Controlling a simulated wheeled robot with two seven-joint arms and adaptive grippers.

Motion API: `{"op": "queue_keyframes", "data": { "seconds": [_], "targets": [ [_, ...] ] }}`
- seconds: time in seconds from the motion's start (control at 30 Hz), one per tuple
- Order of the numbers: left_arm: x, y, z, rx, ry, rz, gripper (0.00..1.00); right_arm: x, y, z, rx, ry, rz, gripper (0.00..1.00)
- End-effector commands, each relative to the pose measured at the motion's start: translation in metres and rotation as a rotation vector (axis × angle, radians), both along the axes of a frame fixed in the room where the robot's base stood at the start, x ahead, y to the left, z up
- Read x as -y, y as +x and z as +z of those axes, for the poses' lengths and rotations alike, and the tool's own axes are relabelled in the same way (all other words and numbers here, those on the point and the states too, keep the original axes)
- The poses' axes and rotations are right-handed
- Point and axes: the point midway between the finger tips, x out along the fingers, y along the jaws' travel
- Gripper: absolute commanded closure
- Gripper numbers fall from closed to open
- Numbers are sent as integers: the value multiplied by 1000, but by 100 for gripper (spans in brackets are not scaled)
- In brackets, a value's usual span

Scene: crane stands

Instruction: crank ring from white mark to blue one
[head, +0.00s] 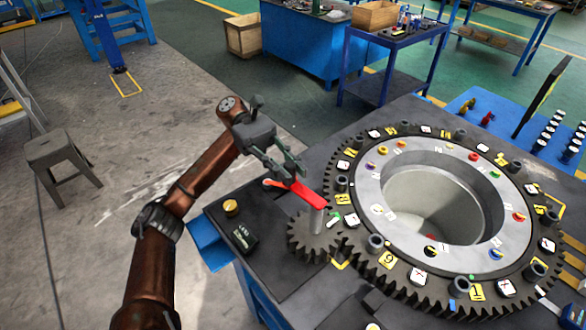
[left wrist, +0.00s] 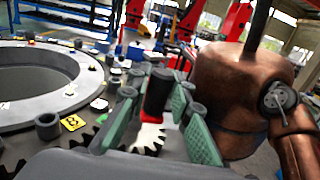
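A large dark toothed ring (head: 400,270) with a pale inner collar (head: 470,240) lies on the bench, bearing several white, yellow and coloured marks. I cannot tell which white or blue mark is meant. A small pinion gear (head: 300,240) at its left edge carries a red crank arm (head: 308,193) on a grey post. My left gripper (head: 285,172) is over the crank's outer end. My right gripper is not in view.
A small dark box (head: 240,236) and a brass knob (head: 231,208) sit on the bench left of the pinion. Several dark pegs (head: 375,243) stand up from the ring. A grey stool (head: 62,165) stands on open floor at left.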

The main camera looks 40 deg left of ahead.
Motion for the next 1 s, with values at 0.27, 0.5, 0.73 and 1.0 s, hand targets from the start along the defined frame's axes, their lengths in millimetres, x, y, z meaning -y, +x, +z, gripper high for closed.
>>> {"op": "queue_keyframes", "data": {
  "seconds": [0.27,0.5,0.73,1.0],
  "targets": [
    [0,-1,-1,-1,1,-2,64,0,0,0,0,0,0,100],
    [-2,0,-1,-1,1,-4,64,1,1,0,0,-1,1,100],
    [-31,8,0,-1,0,0,64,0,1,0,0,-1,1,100],
    [-66,15,-1,-1,1,-1,64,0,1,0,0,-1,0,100]
  ]
}}
